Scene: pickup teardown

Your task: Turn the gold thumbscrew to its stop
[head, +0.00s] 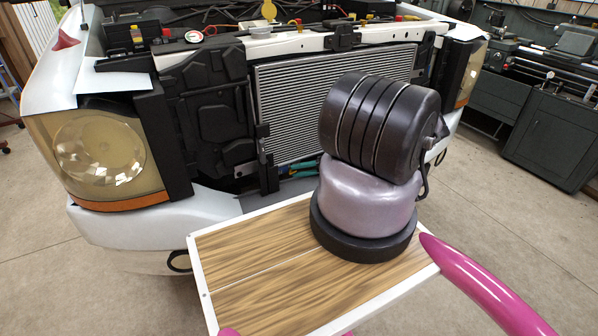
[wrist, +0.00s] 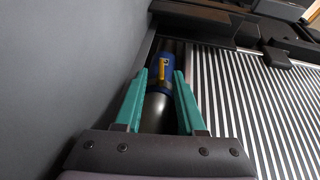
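In the wrist view, a narrow gold-yellow piece (wrist: 162,68), which looks like the thumbscrew's wing, stands out against a blue cap. The cap tops a silver cylinder (wrist: 154,108) in the gap beside the radiator. My gripper (wrist: 164,76) has two teal fingers, spread apart, one on each side of the cylinder and cap. A gap shows between the gold piece and each fingertip. In the head view only part of my gripper's teal fingers (head: 304,168) shows, low in front of the radiator. My own arm hides the rest, and the thumbscrew cannot be made out there.
The ribbed radiator (head: 290,100) is to the right of the fingers in the wrist view (wrist: 250,105). A smooth grey surface (wrist: 65,70) is close on the left. Black panels (head: 208,110) and a headlight (head: 98,150) stand left in the head view. A wooden-topped tray (head: 265,265) is in front.

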